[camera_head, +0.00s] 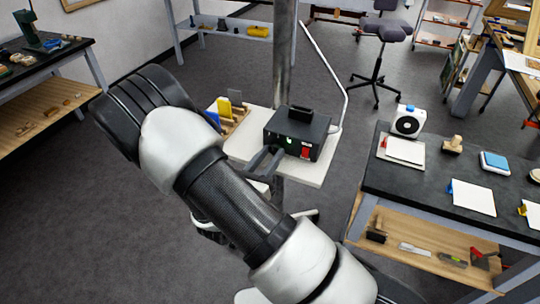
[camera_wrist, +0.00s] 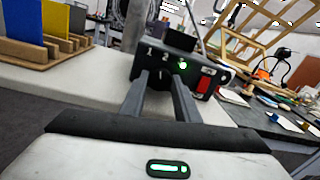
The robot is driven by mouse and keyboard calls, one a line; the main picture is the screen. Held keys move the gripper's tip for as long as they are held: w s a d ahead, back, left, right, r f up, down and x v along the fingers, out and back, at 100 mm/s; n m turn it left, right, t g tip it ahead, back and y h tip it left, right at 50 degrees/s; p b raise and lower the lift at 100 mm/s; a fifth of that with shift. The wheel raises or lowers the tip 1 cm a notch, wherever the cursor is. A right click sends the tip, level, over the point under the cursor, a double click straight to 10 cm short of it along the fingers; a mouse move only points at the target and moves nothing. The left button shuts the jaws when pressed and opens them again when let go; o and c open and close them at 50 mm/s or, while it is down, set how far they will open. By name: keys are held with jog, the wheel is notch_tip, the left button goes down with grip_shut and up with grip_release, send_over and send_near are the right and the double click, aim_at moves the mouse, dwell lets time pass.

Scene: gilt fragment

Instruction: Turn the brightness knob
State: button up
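A black box-shaped device (camera_head: 297,131) stands on a pale table, with a lit green spot and a red part on its front face. It also shows in the wrist view (camera_wrist: 206,67), with white numerals beside a glowing green spot (camera_wrist: 183,65) and a red part at the right. My gripper (camera_wrist: 161,75) points at the left part of this face, its two grey fingers apart and their tips close to it. In the head view my gripper (camera_head: 271,150) is at the left of the front. I cannot make out the brightness knob or tell whether the fingertips touch anything.
The pale tabletop (camera_head: 312,174) also holds a wooden rack (camera_head: 234,127) with yellow and blue panels, left of the device. A metal post (camera_head: 285,60) stands behind. A dark bench (camera_head: 450,190) with papers and a white fan-like unit (camera_head: 407,122) is at the right.

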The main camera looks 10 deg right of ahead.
jog(key=shift+c, duration=0.5)
jog(key=shift+m, duration=0.3)
jog(key=m+b, duration=0.2)
jog(key=m, duration=0.1)
jog(key=shift+f+m+b, duration=0.1)
jog(key=shift+m+b, duration=0.3)
jog(key=shift+m+y+b, duration=0.3)
jog(key=shift+m+b, duration=0.75)
jog(key=shift+m, duration=0.45)
jog(key=o, duration=1)
jog(key=shift+o, duration=0.2)
